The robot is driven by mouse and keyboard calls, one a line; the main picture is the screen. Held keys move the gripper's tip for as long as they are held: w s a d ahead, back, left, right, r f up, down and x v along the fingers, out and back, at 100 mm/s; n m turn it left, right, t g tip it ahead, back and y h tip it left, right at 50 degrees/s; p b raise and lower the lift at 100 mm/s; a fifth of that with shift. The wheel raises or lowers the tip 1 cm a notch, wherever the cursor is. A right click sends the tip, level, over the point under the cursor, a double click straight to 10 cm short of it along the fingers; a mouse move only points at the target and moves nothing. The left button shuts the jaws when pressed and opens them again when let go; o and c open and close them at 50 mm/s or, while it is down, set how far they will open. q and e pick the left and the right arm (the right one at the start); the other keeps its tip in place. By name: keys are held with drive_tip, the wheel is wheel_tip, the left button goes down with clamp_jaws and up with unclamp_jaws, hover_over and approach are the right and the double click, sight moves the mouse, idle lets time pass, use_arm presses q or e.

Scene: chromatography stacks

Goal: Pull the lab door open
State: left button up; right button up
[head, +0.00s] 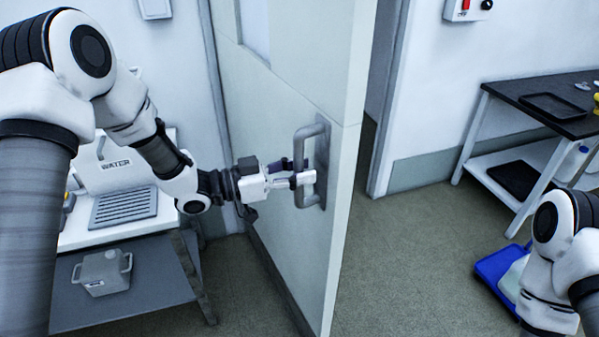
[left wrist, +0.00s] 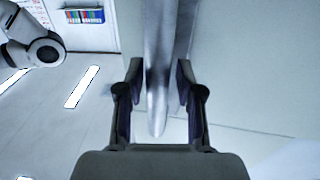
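The lab door (head: 285,95) is a pale panel that stands ajar, with a gap between its free edge and the door frame (head: 388,110). Its grey D-shaped handle (head: 303,137) is near that edge. My left gripper (head: 300,178) is at the lower part of the handle.
A bench with a water unit (head: 115,175) and a lower shelf holding a grey container (head: 102,272) stands left of the door. A black-topped table (head: 530,88) and a blue tray (head: 492,268) are at the right. The floor (head: 400,270) beside the door is clear.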

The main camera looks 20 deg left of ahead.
use_arm(q)
drive_tip(key=shift+f, duration=0.1)
drive_tip(key=v, duration=1.2)
drive_tip(key=shift+a+f, duration=0.1)
drive_tip(key=s+d+f+n+g+y, duration=0.25)
drive_tip(key=s+f, duration=0.25)
drive_tip(key=f, duration=0.5)
drive_tip(key=s+d+f+n+g+y, duration=0.2)
drive_tip(key=s+d+f, duration=0.2)
drive_tip(key=f, duration=0.6)
drive_tip(key=s+d+f+n+g+y, duration=0.25)
drive_tip(key=s+f, duration=0.25)
drive_tip(key=f, duration=0.5)
drive_tip(key=s+a+f+n+g+y, duration=0.2)
drive_tip(key=s+a+f+n+y, duration=0.3)
drive_tip(key=s+a+y, duration=0.3)
drive_tip(key=s+a, duration=0.1)
drive_tip(key=s, duration=0.2)
drive_tip(key=shift+s+f+g, duration=0.3)
drive_tip(key=shift+f, duration=0.05)
